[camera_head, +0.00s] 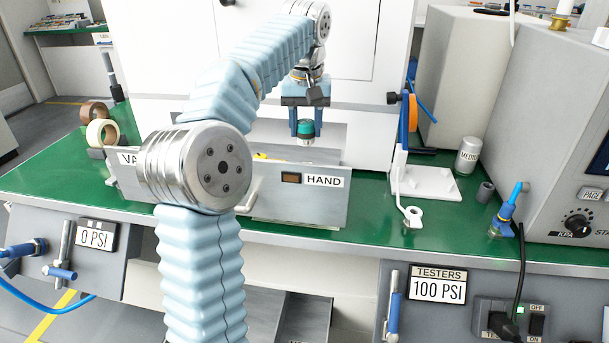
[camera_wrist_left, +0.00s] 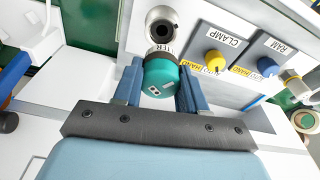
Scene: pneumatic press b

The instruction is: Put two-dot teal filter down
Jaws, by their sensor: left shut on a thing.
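The teal filter (camera_head: 306,131) hangs upright between the blue fingers of my left gripper (camera_head: 306,122), above the metal unit labelled HAND. Beyond the filter in that view is a round metal port (camera_wrist_left: 161,27) over a label partly hidden by the filter. I cannot tell whether filter and port touch. My right gripper is not in view.
The metal front labelled HAND (camera_head: 270,195) stands on the green bench (camera_head: 350,212). Yellow CLAMP (camera_wrist_left: 214,62) and blue RAM (camera_wrist_left: 267,67) knobs sit right of the port. A white stand (camera_head: 425,183) and a can (camera_head: 467,156) stand right, tape rolls (camera_head: 102,132) left.

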